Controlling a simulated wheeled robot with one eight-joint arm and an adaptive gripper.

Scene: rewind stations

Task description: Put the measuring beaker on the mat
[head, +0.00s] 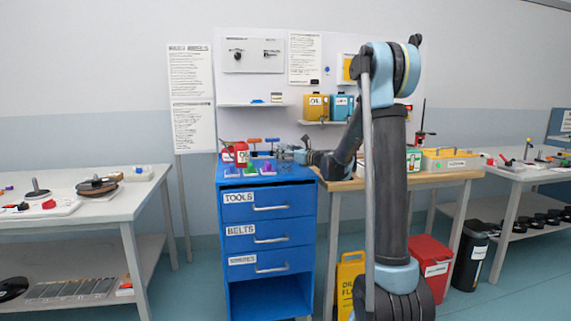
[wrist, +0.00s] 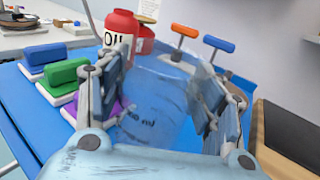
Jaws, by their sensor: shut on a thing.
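The measuring beaker (wrist: 155,95) is clear and see-through, with volume print on its wall. In the wrist view it stands between the two fingers of my gripper (wrist: 168,105), which is shut on it. In the head view my gripper (head: 291,156) is over the right side of the blue cabinet top, and the beaker is too small and faint to make out there. I cannot tell whether its base touches the cabinet. A dark flat patch (wrist: 292,138) at the right of the wrist view, on the wooden bench, may be the mat.
A red oil can (wrist: 121,27) stands behind the beaker. Green (wrist: 62,72), blue and purple blocks line the left side. Orange-handled (wrist: 184,31) and blue-handled (wrist: 218,44) tools stand at the back. The wooden bench (head: 345,185) adjoins the blue cabinet (head: 240,178).

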